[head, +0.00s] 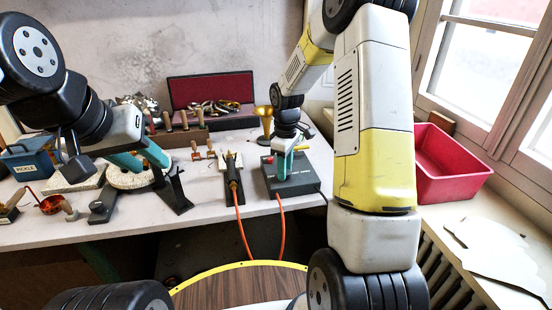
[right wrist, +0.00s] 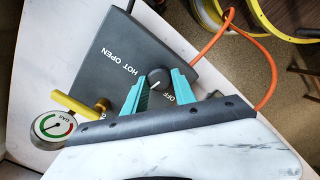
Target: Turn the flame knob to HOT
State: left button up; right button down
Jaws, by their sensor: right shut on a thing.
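The dark grey control box (head: 305,185) stands at the right of the bench. In the right wrist view its face (right wrist: 165,45) carries the words HOT, OPEN and OFF in white. The round black flame knob (right wrist: 157,80) sits on it with a short pale mark; which word the mark meets I cannot tell. My right gripper (right wrist: 158,88) is shut on the knob, a teal finger at each side. In the head view this gripper (head: 284,166) reaches down onto the box. My left gripper (head: 152,166) hangs above a pale ring, fingers apart and seemingly empty.
A gas gauge (right wrist: 54,128) and a yellow lever (right wrist: 80,105) are close beside my right fingers. A torch (head: 233,178) rests left of the box; orange hoses (head: 281,228) hang off the bench front. A red tray (head: 450,165) stands by the window.

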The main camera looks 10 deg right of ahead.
jog(key=m, duration=0.4)
jog(key=shift+m, duration=0.3)
jog(key=shift+d+m, duration=0.1)
jog(key=shift+m, duration=2.5)
jog(key=c, duration=1)
grip_release()
jog(key=shift+r, duration=3.9)
jog(key=shift+r, duration=0.1)
